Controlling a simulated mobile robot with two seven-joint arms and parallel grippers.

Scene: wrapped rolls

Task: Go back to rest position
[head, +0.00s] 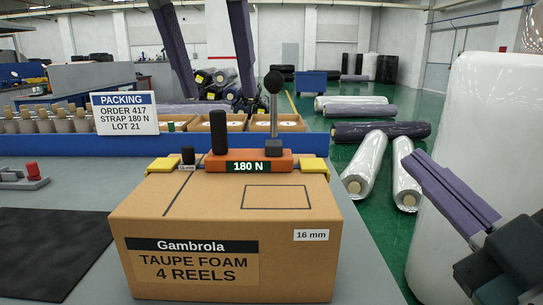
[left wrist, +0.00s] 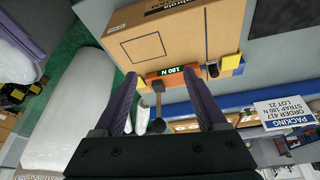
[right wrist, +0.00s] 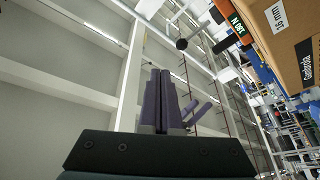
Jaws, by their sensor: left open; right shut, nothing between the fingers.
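My left gripper (head: 219,97) hangs from the top of the head view, its purple fingers apart and empty behind the carton's tool. In the left wrist view its fingers (left wrist: 160,74) are spread, with the tool showing beyond and between them. My right gripper (head: 420,160) is at the right edge of the head view, fingers together, apart from the carton. The right wrist view shows these fingers (right wrist: 158,75) closed with nothing between them. The cardboard carton (head: 225,262), labelled Gambrola, sits on the grey bench. The orange 180 N tool (head: 220,160) rests on its top, lever upright.
A tall white wrapped roll (head: 470,130) stands close to my right gripper. Wrapped rolls (head: 367,160) lie on the green floor. A PACKING sign (head: 124,113) and a blue rail (head: 60,145) are behind the carton. A black mat (head: 45,250) lies left on the bench.

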